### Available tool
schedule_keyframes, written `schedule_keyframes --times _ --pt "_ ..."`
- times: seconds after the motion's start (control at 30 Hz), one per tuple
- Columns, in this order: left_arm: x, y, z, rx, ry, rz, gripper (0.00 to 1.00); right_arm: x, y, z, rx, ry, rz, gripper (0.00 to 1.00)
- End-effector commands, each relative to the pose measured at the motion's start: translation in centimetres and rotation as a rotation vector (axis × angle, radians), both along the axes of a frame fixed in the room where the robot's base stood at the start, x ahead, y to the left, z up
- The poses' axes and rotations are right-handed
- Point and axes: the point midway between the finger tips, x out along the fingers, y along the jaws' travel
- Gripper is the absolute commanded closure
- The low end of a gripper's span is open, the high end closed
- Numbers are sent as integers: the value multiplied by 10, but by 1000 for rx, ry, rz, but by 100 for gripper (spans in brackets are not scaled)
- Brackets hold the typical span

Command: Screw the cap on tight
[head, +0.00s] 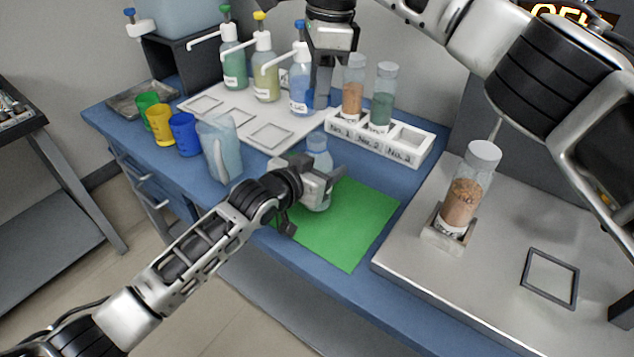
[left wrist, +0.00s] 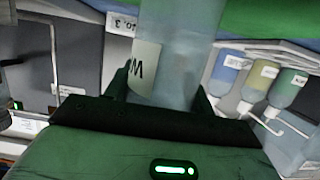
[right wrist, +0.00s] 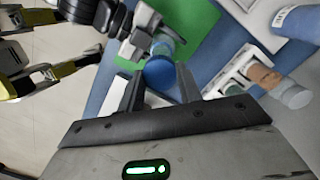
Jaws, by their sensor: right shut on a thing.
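A clear, pale-blue bottle (head: 319,160) stands upright at the back edge of the green mat (head: 345,230). My left gripper (head: 322,186) is shut around its lower body. In the left wrist view the bottle (left wrist: 180,60), with a label, sits between the fingers of my left gripper (left wrist: 163,95). My right gripper (head: 322,100) points down above the bottle, its fingers beside the blue pump bottle. In the right wrist view a round blue cap (right wrist: 160,73) is between the fingertips of my right gripper (right wrist: 160,78).
A white rack (head: 425,150) with two powder vials stands right of my right gripper. A pitcher (head: 220,150) and coloured cups stand left. Pump bottles (head: 265,75) stand behind. A powder-filled jar (head: 465,190) stands on the grey platform (head: 410,235). The mat's front is clear.

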Motion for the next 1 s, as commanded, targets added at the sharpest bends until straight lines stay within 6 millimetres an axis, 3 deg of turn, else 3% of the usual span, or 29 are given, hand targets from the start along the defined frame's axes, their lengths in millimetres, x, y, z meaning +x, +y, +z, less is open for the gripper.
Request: schedule_keyframes --times 0.03,0.1,0.13,0.27,0.6,1.0 --pt "0 0 0 1 1 0 65 0 0 0 0 0 0 86" --pt "0 0 0 1 1 0 84 0 0 0 0 0 0 86" --pt "0 0 0 1 1 0 87 0 0 0 0 0 0 86" --pt "0 0 -1 1 1 0 87 0 0 -5 -1 1 0 86" --pt "0 0 -1 1 2 0 87 -1 1 -50 1 2 1 86" --pt "0 0 -1 2 2 0 87 0 1 -50 2 0 0 86"
